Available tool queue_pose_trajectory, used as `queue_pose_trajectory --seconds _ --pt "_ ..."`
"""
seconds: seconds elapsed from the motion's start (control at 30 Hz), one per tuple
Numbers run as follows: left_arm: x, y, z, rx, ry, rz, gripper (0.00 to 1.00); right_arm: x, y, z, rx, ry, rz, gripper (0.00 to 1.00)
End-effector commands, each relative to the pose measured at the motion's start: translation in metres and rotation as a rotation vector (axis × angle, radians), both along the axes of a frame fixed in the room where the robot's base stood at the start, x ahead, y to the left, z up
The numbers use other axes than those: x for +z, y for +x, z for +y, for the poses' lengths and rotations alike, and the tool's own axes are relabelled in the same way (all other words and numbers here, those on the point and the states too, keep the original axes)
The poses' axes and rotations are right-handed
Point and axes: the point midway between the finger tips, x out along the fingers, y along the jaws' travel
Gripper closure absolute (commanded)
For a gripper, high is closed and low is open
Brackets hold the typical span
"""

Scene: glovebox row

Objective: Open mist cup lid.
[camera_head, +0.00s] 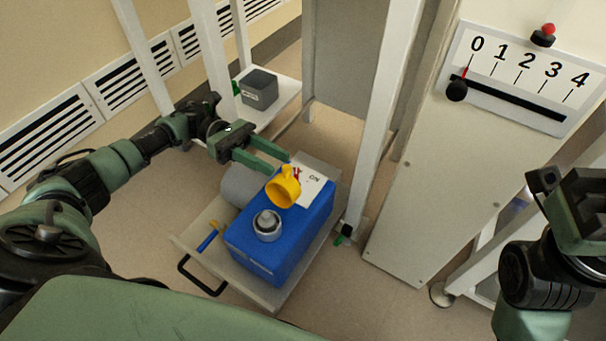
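A blue box (262,248) sits on a low cart. A round grey fitting (267,224) with a pale ring stands on its top, perhaps the mist cup's opening. A yellow cup-shaped piece (283,190) with a loop shows just behind it, tilted; whether it is the cup's lid, and whether it touches the box, I cannot tell. My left gripper (280,165) comes in from the left with its two green fingers apart. Its tips are just above the yellow piece in the picture and hold nothing visible. My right gripper is at the right edge, partly cut off, its fingers unclear.
The cart (192,238) has a black handle and a blue pen-like item (207,240). A white card marked "ON" (313,181) lies on the box. A white post (383,110) and a panel with a 0-4 slider scale (525,70) stand to the right. A grey bin (259,92) is behind.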

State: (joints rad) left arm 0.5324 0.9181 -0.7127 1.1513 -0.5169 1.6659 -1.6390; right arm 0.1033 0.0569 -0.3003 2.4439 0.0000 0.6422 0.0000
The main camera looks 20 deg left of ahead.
Motion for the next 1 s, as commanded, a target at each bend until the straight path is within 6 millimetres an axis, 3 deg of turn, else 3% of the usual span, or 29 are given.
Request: queue_pose_trajectory --seconds 0.43,0.83,1.0 --pt "0.000 -0.009 -0.063 -0.002 -0.001 0.001 0.61 0.003 -0.003 0.001 -0.001 -0.002 -0.023 0.64" --pt "0.001 -0.010 -0.074 0.000 -0.001 0.002 0.61 0.005 -0.004 0.001 -0.002 -0.003 -0.031 0.64" --pt "0.001 -0.010 -0.074 0.000 -0.001 0.002 1.00 0.005 -0.004 0.001 -0.002 -0.003 -0.031 0.64"
